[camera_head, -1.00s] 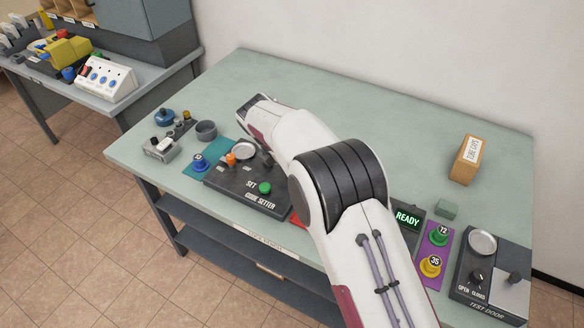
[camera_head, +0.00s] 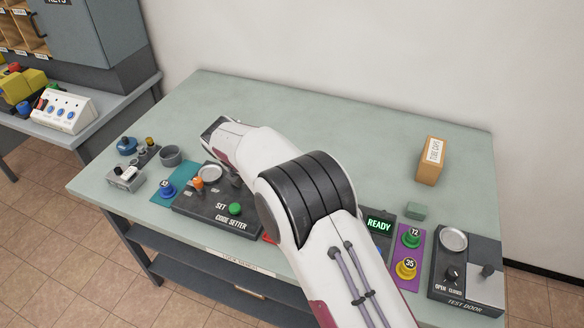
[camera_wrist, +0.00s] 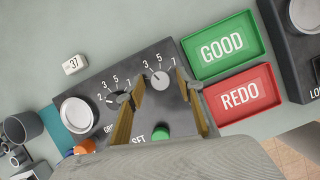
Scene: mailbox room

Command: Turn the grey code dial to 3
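The code setter (camera_head: 190,205) is a dark box on the table. In the wrist view it (camera_wrist: 185,135) carries two dials with numbered marks. The grey code dial (camera_wrist: 160,80) is the lighter one on the right, with 3, 5 and 7 around it; its exact setting is too small to read. A black dial (camera_wrist: 119,98) is to its left. My gripper (camera_wrist: 164,88) is open, its two tan-padded fingers apart on either side of the grey dial in the picture. I cannot tell whether they touch it. In the head view my arm hides the gripper and the dial.
A green button (camera_wrist: 161,131), an orange knob (camera_wrist: 85,147) and a round silver plate (camera_wrist: 75,114) are on the box. The green GOOD tray (camera_wrist: 222,47) and red REDO tray (camera_wrist: 240,93) lie to the right. A white 37 tag (camera_wrist: 74,64) lies behind. The table's back (camera_head: 330,125) is clear.

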